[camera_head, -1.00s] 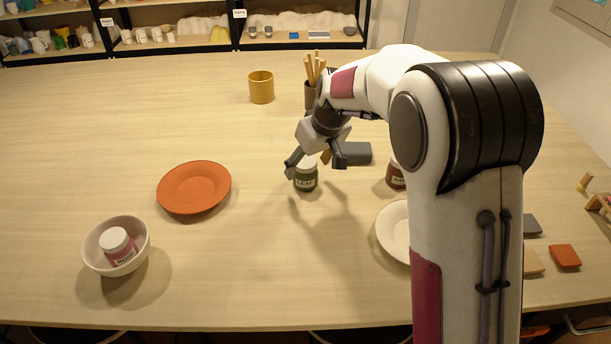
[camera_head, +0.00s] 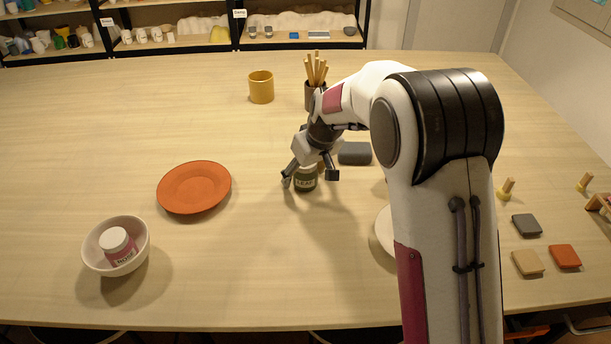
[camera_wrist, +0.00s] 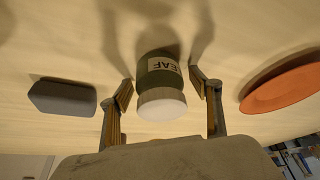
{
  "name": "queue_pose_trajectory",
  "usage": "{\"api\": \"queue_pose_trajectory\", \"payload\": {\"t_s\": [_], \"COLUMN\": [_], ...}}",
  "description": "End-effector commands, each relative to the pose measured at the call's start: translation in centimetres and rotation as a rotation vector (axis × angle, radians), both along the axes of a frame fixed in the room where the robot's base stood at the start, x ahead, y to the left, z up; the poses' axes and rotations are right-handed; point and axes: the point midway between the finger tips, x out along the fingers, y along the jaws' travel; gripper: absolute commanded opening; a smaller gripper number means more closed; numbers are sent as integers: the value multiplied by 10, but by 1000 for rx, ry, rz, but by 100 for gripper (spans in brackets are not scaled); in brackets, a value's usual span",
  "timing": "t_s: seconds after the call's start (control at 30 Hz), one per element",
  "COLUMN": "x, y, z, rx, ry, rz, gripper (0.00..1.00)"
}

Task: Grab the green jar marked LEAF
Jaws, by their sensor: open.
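The green jar marked LEAF (camera_head: 305,182) stands on the table near its middle. In the wrist view the LEAF jar (camera_wrist: 160,75) has a pale lid and a label and lies between the two fingers. My gripper (camera_head: 310,181) is open, with one finger on each side of the jar. In the wrist view my gripper (camera_wrist: 165,92) shows a gap between each finger and the jar, so it does not appear to touch it. The jar's top is partly hidden by my gripper in the head view.
A grey block (camera_head: 355,153) lies just behind the jar to the right. An orange plate (camera_head: 194,187) lies to the left. A bowl (camera_head: 92,262) with a pink jar (camera_head: 119,246) stands front left. A yellow cup (camera_head: 261,87) and a brown tool holder (camera_head: 310,96) stand farther back.

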Motion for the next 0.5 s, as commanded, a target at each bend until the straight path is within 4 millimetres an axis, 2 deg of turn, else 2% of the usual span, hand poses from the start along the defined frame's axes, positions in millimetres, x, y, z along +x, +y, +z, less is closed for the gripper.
{"api": "queue_pose_trajectory", "payload": {"t_s": [0.13, 0.3, 0.33, 0.5], "x": [0, 0, 0, 0], "y": [0, 0, 0, 0], "z": [0, 0, 0, 1], "rx": [0, 0, 0, 0], "ry": [0, 0, 0, -1], "rz": [0, 0, 0, 0], "gripper": [63, 19, 14, 14]}}
